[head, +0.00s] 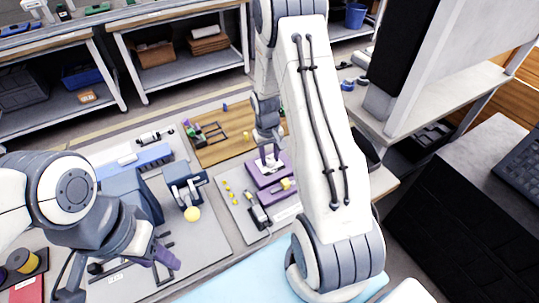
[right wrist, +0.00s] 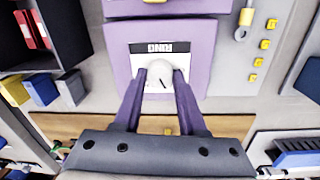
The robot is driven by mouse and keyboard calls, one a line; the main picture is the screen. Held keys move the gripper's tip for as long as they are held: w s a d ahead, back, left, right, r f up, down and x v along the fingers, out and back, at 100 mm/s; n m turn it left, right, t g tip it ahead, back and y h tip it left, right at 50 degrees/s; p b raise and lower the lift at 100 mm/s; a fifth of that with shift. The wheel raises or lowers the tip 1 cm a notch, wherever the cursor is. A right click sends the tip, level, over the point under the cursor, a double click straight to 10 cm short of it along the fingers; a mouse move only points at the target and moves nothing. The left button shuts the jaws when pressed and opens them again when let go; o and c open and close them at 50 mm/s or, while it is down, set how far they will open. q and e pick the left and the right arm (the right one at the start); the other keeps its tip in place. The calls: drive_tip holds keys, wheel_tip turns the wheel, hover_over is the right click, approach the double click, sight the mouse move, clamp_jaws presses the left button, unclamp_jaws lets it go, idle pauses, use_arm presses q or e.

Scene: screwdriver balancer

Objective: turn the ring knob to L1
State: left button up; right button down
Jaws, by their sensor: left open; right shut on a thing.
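The ring knob (right wrist: 160,73) is round and white, on a white dial plate marked RING, which appears upside down in the right wrist view. The plate is on a purple box (right wrist: 122,62), which also shows in the head view (head: 262,178). My right gripper (right wrist: 159,84) is shut on the knob, with one purple finger on each side. In the head view, my right gripper (head: 270,158) is small and reaches down to the purple box; the knob is hidden there. The L1 mark cannot be read. My left gripper (head: 118,268) is open over the grey bench at left.
A wooden board (head: 215,146) with small parts lies behind the purple box. Several yellow pieces (right wrist: 257,62) lie beside the purple box. My right arm covers much of the right side.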

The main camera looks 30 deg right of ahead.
sight(270, 161)
drive_tip(key=n+p, duration=0.1)
drive_tip(key=n, duration=0.2)
drive_tip(key=shift+r+n, duration=0.15)
drive_tip(key=shift+n, duration=0.25)
drive_tip(key=n+p, duration=0.1)
drive_tip(key=n, duration=0.1)
drive_tip(key=shift+n+p, duration=0.3)
drive_tip(key=shift+n, duration=0.1)
drive_tip(key=n+p, duration=0.2)
drive_tip(key=n, duration=0.2)
drive_tip(key=shift+t, duration=0.3)
drive_tip(key=shift+n+p, duration=0.8)
drive_tip(key=shift+n, duration=0.2)
drive_tip(key=shift+c, duration=2.3)
unclamp_jaws()
wheel_tip(270, 161, up, 10)
drive_tip(key=b, duration=0.1)
drive_tip(key=shift+s+a+b, duration=0.15)
drive_tip(key=shift+s+b, duration=0.15)
drive_tip(key=shift+b, duration=0.05)
